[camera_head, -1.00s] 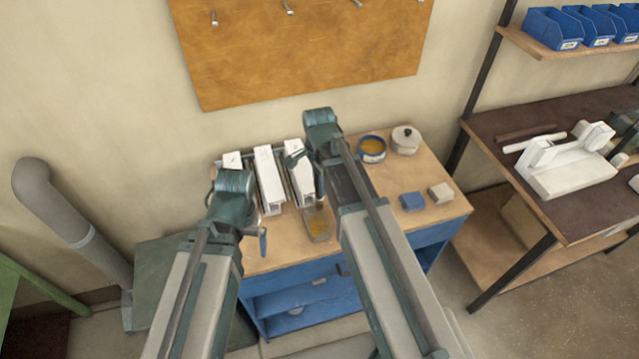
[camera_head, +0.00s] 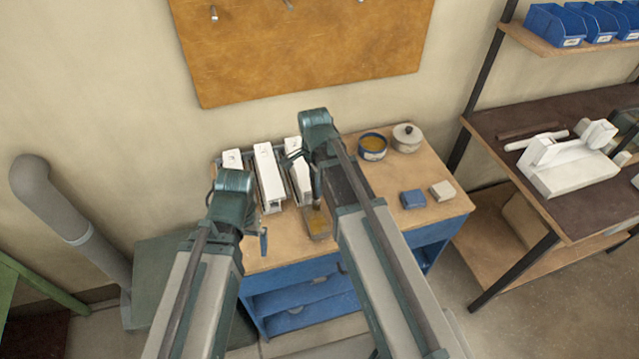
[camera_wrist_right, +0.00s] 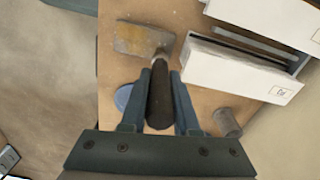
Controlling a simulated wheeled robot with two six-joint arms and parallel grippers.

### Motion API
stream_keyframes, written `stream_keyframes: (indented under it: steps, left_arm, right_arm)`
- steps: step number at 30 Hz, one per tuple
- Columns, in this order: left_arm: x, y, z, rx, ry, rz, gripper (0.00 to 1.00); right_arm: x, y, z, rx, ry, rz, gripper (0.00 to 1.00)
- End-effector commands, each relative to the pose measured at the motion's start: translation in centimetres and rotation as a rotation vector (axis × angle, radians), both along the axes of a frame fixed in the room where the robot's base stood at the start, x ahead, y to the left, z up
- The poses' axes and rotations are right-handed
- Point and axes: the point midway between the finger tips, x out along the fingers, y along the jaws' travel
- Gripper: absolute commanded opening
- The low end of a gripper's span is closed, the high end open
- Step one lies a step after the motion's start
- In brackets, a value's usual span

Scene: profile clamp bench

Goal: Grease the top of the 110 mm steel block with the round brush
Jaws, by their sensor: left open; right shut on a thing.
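Several long white blocks stand side by side at the back left of the bench; I see a left one (camera_head: 232,160), a middle one (camera_head: 269,175) and a right one (camera_head: 301,184). Their labels are too small to read, so I cannot tell which is 110 mm. My right gripper (camera_wrist_right: 160,88) is shut on the dark handle of the round brush (camera_wrist_right: 159,101). The brush head points at a flat tray (camera_wrist_right: 142,40) smeared with yellow grease; I cannot tell if they touch. The tray also shows in the head view (camera_head: 319,228). My left gripper (camera_head: 237,222) is open and empty, left of the tray.
A grey cylinder (camera_wrist_right: 227,122) stands near the white blocks.

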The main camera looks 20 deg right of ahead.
Motion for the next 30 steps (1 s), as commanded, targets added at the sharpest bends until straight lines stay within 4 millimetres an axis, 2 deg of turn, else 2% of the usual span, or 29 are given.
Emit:
stream_keyframes:
  steps: [11,17,24,30]
  left_arm:
    - [0.0,0.0,0.2,0.0,0.0,0.0,1.0]
    - [0.0,0.0,0.1,0.0,0.0,0.0,1.0]
    - [0.0,0.0,0.0,0.0,0.0,0.0,1.0]
    - [0.0,0.0,0.0,0.0,0.0,0.0,1.0]
  right_arm:
    - [-0.1,3.0,0.2,0.0,0.0,0.001,0.0]
    - [-0.3,3.1,0.1,0.0,0.0,0.0,0.0]
    - [-1.5,3.0,0.0,0.0,0.0,0.0,0.0]
    - [-1.4,2.9,0.0,0.0,0.0,-0.001,0.0]
